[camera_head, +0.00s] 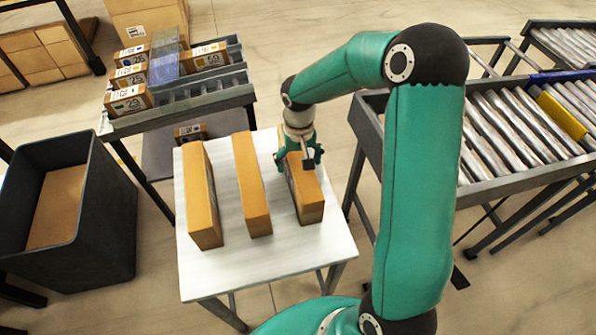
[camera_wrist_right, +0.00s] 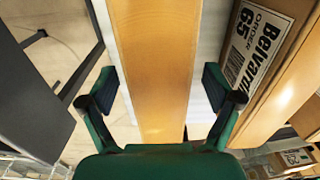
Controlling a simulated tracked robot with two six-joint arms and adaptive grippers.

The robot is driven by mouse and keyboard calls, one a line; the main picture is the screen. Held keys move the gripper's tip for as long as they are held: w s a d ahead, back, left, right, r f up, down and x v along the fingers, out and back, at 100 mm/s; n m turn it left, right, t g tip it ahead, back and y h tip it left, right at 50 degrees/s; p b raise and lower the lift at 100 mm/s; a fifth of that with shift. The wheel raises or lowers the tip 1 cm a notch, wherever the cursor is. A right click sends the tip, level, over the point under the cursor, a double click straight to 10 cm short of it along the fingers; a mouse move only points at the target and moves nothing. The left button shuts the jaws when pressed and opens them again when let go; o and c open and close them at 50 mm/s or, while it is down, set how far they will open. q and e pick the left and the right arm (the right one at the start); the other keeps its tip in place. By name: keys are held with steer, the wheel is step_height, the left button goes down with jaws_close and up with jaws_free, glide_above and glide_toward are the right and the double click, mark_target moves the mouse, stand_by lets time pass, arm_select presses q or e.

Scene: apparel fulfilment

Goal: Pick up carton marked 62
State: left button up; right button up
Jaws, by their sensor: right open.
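Three tall, narrow orange-brown cartons stand on a white table (camera_head: 270,258): a left one (camera_head: 201,195), a middle one (camera_head: 251,185) and a right one (camera_head: 307,198). My right gripper (camera_head: 302,160) is open over the right carton's far part. In the right wrist view this carton (camera_wrist_right: 155,35) lies between the spread fingers (camera_wrist_right: 160,85), with a gap on each side. A neighbouring carton (camera_wrist_right: 268,60) there has a label reading Belvard, order 65. I cannot read 62 on any carton; the straddled carton's label is hidden. My left gripper is not in view.
A grey rack (camera_head: 190,105) behind the table holds several small labelled cartons. A dark bin (camera_head: 105,205) with cardboard inside stands at the left. A roller conveyor (camera_head: 500,178) stands at the right. The table's front is clear.

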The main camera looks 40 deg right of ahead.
steer(key=shift+w+f+p, duration=0.1)
steer(key=shift+f+p, duration=0.45)
steer(key=shift+f, duration=1.75)
steer(key=c, duration=1.5)
steer(key=shift+o, duration=0.2)
